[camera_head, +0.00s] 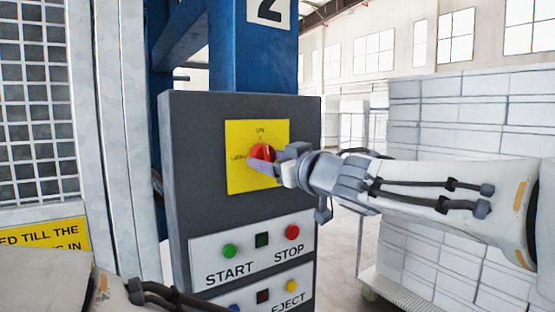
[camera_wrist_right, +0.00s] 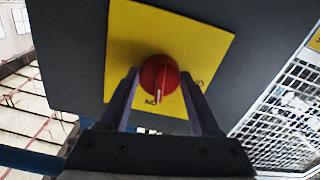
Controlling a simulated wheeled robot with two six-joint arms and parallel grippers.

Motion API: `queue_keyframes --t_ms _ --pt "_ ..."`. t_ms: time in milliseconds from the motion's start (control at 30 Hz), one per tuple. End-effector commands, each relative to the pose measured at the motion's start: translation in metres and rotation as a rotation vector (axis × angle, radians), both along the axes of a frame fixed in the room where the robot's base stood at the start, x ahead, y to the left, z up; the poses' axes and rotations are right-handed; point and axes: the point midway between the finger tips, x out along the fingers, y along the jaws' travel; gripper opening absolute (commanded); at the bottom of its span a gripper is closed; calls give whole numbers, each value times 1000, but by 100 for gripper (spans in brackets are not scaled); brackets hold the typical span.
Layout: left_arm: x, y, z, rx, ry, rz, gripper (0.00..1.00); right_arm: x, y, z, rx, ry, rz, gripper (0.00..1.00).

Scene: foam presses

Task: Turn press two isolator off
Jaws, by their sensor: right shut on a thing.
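The isolator is a red rotary knob (camera_head: 262,153) on a yellow plate (camera_head: 238,178), on the upper part of a dark grey control panel. A sign with the number 2 (camera_head: 268,10) is on the blue column above. My right gripper (camera_head: 266,162) comes from the right with its fingers at the knob. In the right wrist view the knob (camera_wrist_right: 159,76) sits between the two finger ends, and its white pointer mark lies toward the ON lettering. The right gripper (camera_wrist_right: 160,88) is shut on the knob. Part of my left arm shows at lower left; its gripper is out of frame.
Below the isolator are a green START button (camera_head: 229,250) and a red STOP button (camera_head: 292,231), with an EJECT row under them. A mesh guard (camera_head: 35,100) stands at left. A stack of white blocks (camera_head: 455,110) stands behind my right arm.

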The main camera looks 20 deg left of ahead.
Motion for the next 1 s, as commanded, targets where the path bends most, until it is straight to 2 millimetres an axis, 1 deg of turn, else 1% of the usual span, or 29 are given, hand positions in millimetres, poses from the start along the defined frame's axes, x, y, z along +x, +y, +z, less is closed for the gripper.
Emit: queue_keyframes --t_ms 433,1000 --pt "0 0 1 0 0 0 0 1 -1 0 -255 -327 0 9" --pt "0 0 -6 0 0 0 0 1 -1 1 -588 -755 0 9"
